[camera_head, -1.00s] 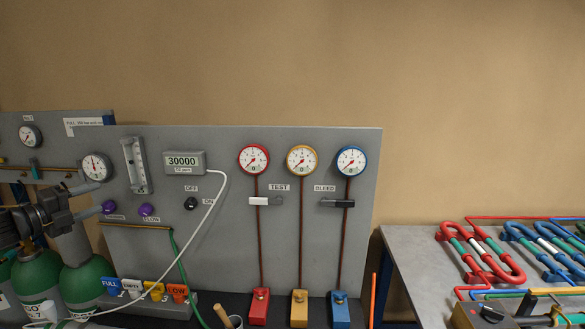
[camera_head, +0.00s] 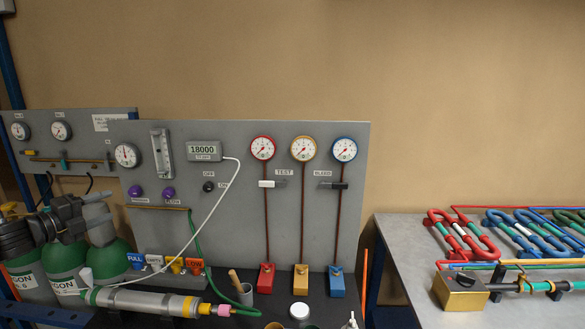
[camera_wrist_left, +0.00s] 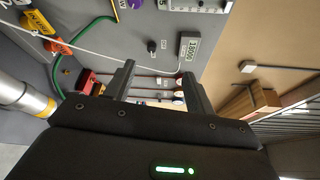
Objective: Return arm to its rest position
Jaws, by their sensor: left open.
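My left gripper (camera_head: 103,209) is at the left in the head view, above the green argon cylinders (camera_head: 66,257) and in front of the grey gauge panel (camera_head: 230,240). Its jaws are open. In the left wrist view its two dark fingers (camera_wrist_left: 160,90) stand apart with nothing held between them, and the panel shows beyond. My right gripper is not in view.
A silver torch-like tube (camera_head: 150,301) lies in front of the cylinders. A cup with a wooden handle (camera_head: 243,294) and a white round lid (camera_head: 299,311) are on the dark bench. A grey table (camera_head: 398,240) with coloured coils (camera_head: 465,235) stands at right.

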